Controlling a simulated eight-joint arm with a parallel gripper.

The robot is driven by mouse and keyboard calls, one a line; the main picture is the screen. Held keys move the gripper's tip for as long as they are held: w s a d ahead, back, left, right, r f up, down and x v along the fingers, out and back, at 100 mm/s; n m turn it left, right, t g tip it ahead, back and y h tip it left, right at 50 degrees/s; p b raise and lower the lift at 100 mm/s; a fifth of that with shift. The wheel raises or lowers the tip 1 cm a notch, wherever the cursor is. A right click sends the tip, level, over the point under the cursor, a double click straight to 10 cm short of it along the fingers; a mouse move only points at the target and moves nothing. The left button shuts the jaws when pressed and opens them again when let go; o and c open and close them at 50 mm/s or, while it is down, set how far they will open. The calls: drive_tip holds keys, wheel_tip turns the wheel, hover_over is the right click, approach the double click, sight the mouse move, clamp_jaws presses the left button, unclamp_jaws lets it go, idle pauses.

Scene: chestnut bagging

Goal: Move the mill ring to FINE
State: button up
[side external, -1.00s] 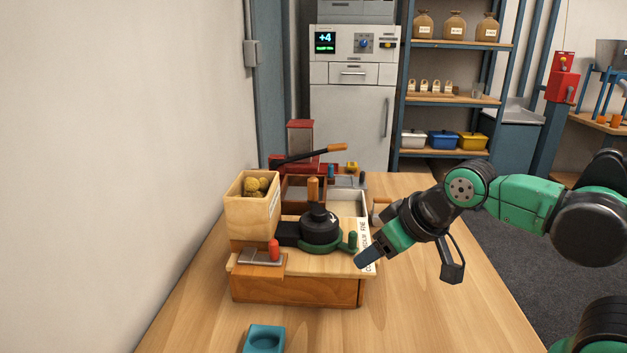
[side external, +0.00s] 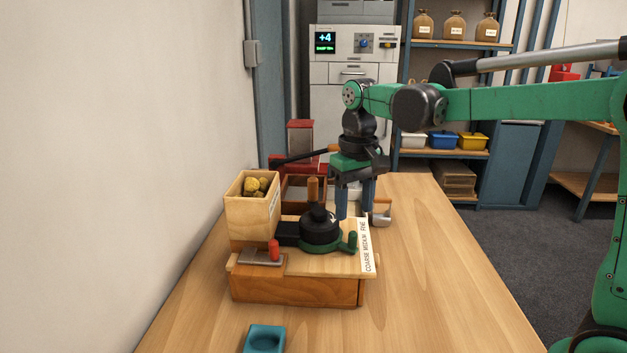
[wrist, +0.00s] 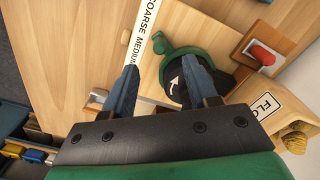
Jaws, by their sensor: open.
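The mill (side external: 319,226) is a black hub on a wooden box, with a green ring (side external: 322,250) around its base and a green upright knob (side external: 352,241) on the ring's right side. A white strip (side external: 366,248) beside it reads COARSE, MEDIUM, FINE, COARSE nearest the side camera. The knob stands beside the strip's middle; in the wrist view the ring's green tab (wrist: 165,48) is by MEDIUM, and FINE is hidden. My gripper (side external: 354,213) is open and empty, pointing down behind the knob, toward the FINE end.
A wooden crank handle (side external: 313,189) rises from the mill. A wooden bin (side external: 250,216) of brownish lumps stands left, and a red knob (side external: 274,249) on a metal plate in front. The bench (side external: 430,270) is clear to the right.

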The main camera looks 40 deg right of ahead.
sight(353, 232)
drive_tip(key=shift+f, duration=2.7)
clamp_jaws()
